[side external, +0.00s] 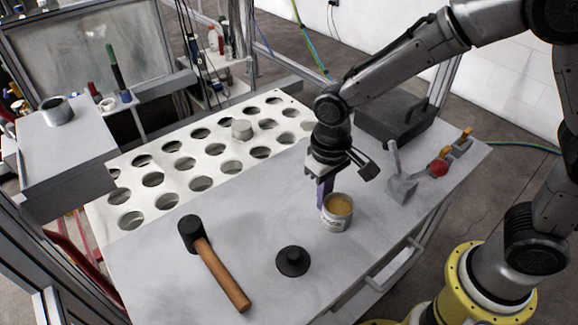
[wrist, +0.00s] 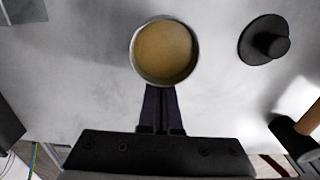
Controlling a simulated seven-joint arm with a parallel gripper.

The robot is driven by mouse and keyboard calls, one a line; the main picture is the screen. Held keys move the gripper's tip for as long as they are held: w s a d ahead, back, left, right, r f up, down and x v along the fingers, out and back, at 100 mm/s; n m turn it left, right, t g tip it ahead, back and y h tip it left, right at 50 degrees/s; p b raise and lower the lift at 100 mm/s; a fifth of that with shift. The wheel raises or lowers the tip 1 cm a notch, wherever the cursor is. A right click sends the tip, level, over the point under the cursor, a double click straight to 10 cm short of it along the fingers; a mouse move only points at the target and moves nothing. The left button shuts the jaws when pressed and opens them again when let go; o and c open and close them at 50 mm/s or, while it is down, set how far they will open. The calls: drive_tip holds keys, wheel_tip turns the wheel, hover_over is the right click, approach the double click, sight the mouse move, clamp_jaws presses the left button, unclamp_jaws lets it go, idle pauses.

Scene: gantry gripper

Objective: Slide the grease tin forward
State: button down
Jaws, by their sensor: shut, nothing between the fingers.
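The grease tin (side external: 337,212) is a small round metal tin with a tan top, standing upright on the grey table. In the wrist view the tin (wrist: 164,52) is at the upper middle. My gripper (side external: 323,204) points down with its dark purple fingers together, close beside the tin on its left in the side view. In the wrist view the fingers of my gripper (wrist: 160,92) reach up to the tin's lower edge. The fingers are shut and hold nothing. I cannot tell whether they touch the tin.
A black knobbed disc (side external: 292,261) and a mallet (side external: 214,262) lie on the grey table (side external: 160,275). A white panel with round holes (side external: 210,150) runs along the far side. A grey scoop-like tool (side external: 400,184) and a red ball (side external: 439,167) are at the right.

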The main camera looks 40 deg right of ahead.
drive_tip(key=shift+s, duration=0.7)
